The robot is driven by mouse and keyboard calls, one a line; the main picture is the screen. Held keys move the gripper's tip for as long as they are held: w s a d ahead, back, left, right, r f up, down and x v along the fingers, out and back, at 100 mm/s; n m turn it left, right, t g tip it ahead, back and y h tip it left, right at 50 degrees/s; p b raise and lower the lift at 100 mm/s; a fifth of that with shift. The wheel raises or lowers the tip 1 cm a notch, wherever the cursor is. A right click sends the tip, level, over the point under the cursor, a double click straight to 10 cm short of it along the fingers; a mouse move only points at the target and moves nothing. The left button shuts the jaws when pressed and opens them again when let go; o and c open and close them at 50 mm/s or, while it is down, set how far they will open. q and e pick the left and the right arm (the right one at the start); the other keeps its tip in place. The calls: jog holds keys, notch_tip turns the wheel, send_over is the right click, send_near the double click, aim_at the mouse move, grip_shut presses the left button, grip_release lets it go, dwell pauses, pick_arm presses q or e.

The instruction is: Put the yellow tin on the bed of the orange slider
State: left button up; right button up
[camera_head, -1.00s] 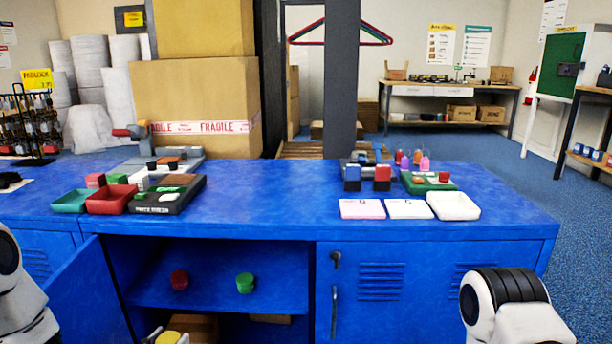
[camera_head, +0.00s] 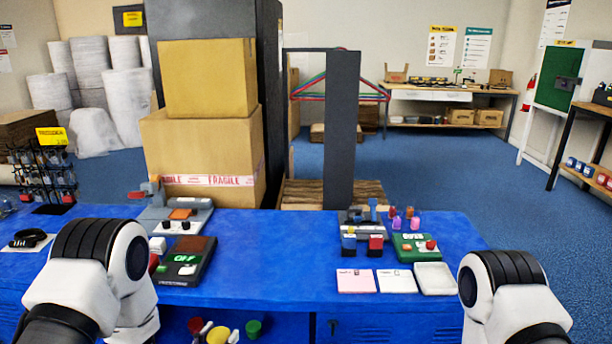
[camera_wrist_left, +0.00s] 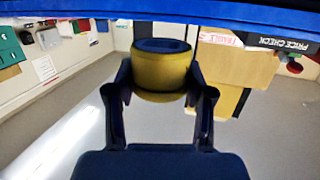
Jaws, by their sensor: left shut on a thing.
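The yellow tin (camera_head: 218,336) shows at the bottom edge of the head view, in front of the open cabinet. In the left wrist view the tin (camera_wrist_left: 160,72) sits between both fingers of my left gripper (camera_wrist_left: 160,92), which is shut on it. In the head view my left gripper (camera_head: 207,332) is mostly cut off by the lower edge. An orange piece (camera_head: 181,214) lies on a grey device (camera_head: 203,215) at the back left of the blue counter; I cannot tell its bed clearly. My right arm shows at the lower right, but its gripper is out of view.
A red tin (camera_head: 195,325) and a green tin (camera_head: 254,328) are in the cabinet. The blue counter (camera_head: 275,265) is clear in the middle. Cards and a white tray (camera_head: 435,278) lie at right.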

aim_at(218, 332)
pick_arm(q)
jog(key=r+p, duration=0.2)
jog(key=r, duration=0.1)
jog(key=d+r+n+y+p, duration=0.1)
jog(key=r+p, duration=0.1)
jog(key=r, duration=0.1)
jog(key=r+y+p, duration=0.1)
jog(key=r+p, duration=0.1)
jog(key=r, duration=0.1)
jog(key=shift+w+d+r+n+t, duration=0.1)
jog(key=shift+w+d+n+t, duration=0.2)
jog(key=shift+w+d+t, duration=0.1)
jog(key=a+n+y+b, duration=0.1)
jog(key=a+y, duration=0.1)
jog(key=shift+w+a+n+y, duration=0.1)
jog(key=shift+a+n+y, duration=0.05)
jog(key=shift+n+y, duration=0.25)
jog(key=s+d+r+m+g+h, duration=0.4)
jog(key=s+d+r+m+h, duration=0.35)
jog(key=s+d+h, duration=0.4)
notch_tip(218, 332, down, 6)
jog(key=w+d+m+g+h, duration=0.2)
jog(key=m+g+h, duration=0.2)
jog(key=m+g, duration=0.5)
jog(key=shift+d+r+g, duration=0.2)
jog(key=shift+g, duration=0.8)
pick_arm(e)
notch_tip(218, 332, up, 8)
